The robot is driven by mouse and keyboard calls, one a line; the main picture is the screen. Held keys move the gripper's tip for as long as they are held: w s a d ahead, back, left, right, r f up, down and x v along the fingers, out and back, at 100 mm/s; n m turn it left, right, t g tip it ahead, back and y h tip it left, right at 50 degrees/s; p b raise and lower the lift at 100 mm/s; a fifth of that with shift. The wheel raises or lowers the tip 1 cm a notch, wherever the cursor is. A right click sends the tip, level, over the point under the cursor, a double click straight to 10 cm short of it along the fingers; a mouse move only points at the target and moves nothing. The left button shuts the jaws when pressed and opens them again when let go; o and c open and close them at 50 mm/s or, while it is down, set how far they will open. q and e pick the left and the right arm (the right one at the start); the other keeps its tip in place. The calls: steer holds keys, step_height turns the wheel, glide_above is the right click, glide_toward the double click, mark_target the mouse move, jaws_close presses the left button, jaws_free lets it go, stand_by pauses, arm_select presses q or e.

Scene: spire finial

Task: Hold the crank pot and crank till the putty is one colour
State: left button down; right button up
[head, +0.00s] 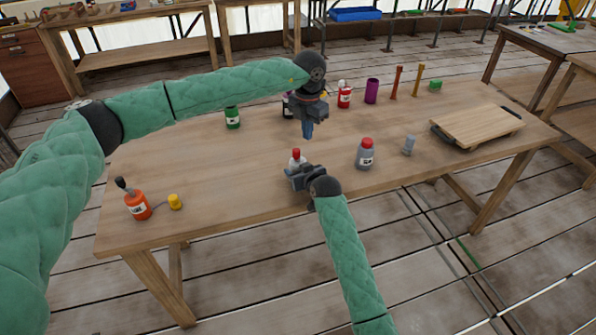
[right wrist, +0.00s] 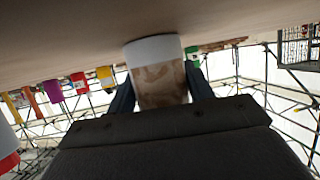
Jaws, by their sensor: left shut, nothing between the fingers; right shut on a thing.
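The crank pot (head: 294,164) stands upright on the table, a small white body with a red top. My right gripper (head: 303,178) is shut on it from the near side and hides its lower part. In the right wrist view, upside down, the pot (right wrist: 160,75) sits between the fingers. It shows a white band at the table end and a brown and pale streaked wall, so the putty looks unevenly mixed. My left gripper (head: 308,131) is shut and empty, pointing down above and behind the pot, apart from its red top. The crank's shape is too small to tell.
A grey red-capped bottle (head: 365,154) and a small grey-blue object (head: 409,145) stand right of the pot. An orange container (head: 137,205) and a yellow piece (head: 175,201) are at left. A green can (head: 232,117), red bottle (head: 344,94), purple cup (head: 371,91) and wooden board (head: 476,126) stand farther back.

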arm_select(q)
steer(key=m, duration=0.2)
steer(key=r+m, duration=0.1)
steer(key=m, duration=0.1)
steer(key=r+m, duration=0.1)
steer(key=m, duration=0.1)
steer(key=shift+d+r, duration=0.25)
steer(key=shift+d, duration=0.1)
step_height(320, 180, down, 6)
steer(key=shift+f, duration=0.25)
stand_by(0.4)
steer(key=shift+f, duration=0.25)
stand_by(1.8)
steer(key=shift+f, duration=1.25)
steer(key=shift+a, duration=0.3)
